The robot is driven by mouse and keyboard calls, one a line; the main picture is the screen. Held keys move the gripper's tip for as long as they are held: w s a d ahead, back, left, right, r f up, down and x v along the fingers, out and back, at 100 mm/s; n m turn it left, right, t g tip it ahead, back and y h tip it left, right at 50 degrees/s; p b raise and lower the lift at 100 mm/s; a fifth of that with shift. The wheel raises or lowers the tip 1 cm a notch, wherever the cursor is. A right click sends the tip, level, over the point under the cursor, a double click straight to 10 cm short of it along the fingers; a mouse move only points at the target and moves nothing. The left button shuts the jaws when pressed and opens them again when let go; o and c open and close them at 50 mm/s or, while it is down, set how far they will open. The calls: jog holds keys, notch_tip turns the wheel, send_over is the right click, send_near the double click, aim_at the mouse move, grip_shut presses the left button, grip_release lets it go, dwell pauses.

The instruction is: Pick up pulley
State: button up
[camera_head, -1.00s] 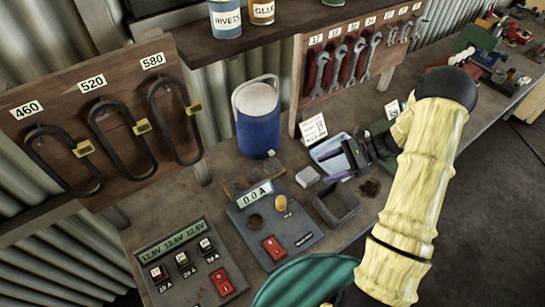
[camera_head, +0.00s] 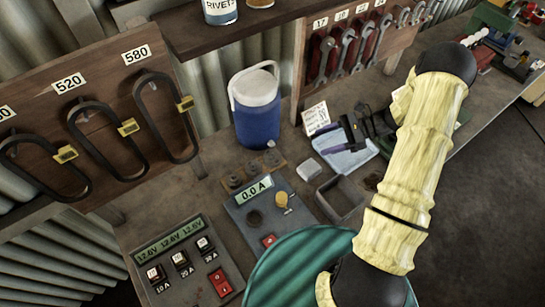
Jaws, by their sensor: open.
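My gripper (camera_head: 342,138), with dark jaws and purplish fingers, is open over the back left part of a pale blue tray (camera_head: 352,166). I see nothing held between the fingers. Three small round grey pieces stand in a row on a wooden strip (camera_head: 251,169) behind the grey meter box; they may be pulleys, but they are too small to tell. The gripper is to the right of them and apart from them. No pulley can be made out for certain, and my gripper and arm hide part of the tray and bench.
A blue jug (camera_head: 256,108) stands left of my gripper. A written card (camera_head: 316,118) stands behind the tray. A meter box (camera_head: 262,207), a small white block (camera_head: 309,169) and an open grey bin (camera_head: 340,199) are in front. Belts (camera_head: 93,139) and wrenches (camera_head: 322,66) hang on boards.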

jog(key=b, duration=0.3)
send_near(277, 155)
jog(key=x, duration=0.4)
jog(key=shift+s, duration=0.2)
jog(key=shift+a, duration=0.3)
jog(key=shift+f, duration=0.1)
jog(key=b+x, duration=0.1)
jog(key=x, duration=0.4)
jog(key=shift+a, duration=0.2)
jog(key=shift+r, duration=0.2)
jog(key=c, duration=0.7)
